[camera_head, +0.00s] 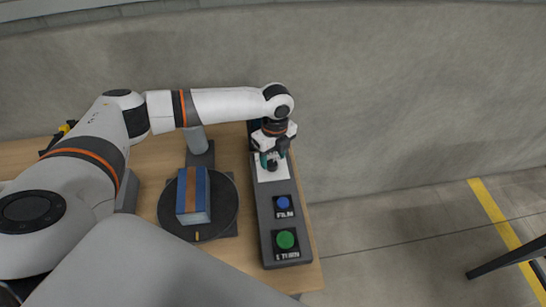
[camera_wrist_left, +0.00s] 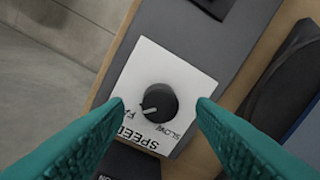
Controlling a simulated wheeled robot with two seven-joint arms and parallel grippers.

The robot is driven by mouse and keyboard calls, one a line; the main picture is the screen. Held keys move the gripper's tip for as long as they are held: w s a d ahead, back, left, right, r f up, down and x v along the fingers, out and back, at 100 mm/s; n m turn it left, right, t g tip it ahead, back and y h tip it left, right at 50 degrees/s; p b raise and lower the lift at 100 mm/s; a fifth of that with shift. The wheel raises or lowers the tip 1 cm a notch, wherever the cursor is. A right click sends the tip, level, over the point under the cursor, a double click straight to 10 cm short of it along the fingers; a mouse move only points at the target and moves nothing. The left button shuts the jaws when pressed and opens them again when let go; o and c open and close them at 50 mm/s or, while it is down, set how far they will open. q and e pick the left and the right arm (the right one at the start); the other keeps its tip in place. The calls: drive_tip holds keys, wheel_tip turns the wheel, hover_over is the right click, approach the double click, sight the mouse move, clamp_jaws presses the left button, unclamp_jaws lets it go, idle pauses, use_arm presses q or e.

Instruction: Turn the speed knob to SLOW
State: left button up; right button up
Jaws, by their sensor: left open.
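The black speed knob (camera_wrist_left: 160,102) sits on a white plate (camera_wrist_left: 188,75) lettered SPEED, with SLOW at the lower right and a partly hidden FA… at the left. Its white pointer mark points to the lower left, nearer the FA… side than SLOW. In the head view the knob (camera_head: 272,166) is near the far end of the grey control panel (camera_head: 266,206). My left gripper (camera_wrist_left: 162,106) has teal fingers spread apart, one on each side of the knob in the picture, with no visible contact. In the head view the left gripper (camera_head: 270,158) is over the plate. My right gripper is out of view.
The panel also carries a blue FILM button (camera_head: 283,203) and a green 1 TURN button (camera_head: 286,240). Left of it, a blue and brown box (camera_head: 192,196) stands on a round black turntable (camera_head: 228,215). The wooden table (camera_head: 150,165) ends just right of the panel.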

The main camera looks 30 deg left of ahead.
use_arm(q)
drive_tip(key=shift+f, duration=1)
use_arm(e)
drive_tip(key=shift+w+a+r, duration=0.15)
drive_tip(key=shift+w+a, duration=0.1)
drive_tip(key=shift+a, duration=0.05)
use_arm(q)
drive_tip(key=c, duration=1)
drive_tip(key=shift+o, duration=0.2)
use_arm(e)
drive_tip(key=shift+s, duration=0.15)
use_arm(q)
drive_tip(key=shift+r, duration=0.1)
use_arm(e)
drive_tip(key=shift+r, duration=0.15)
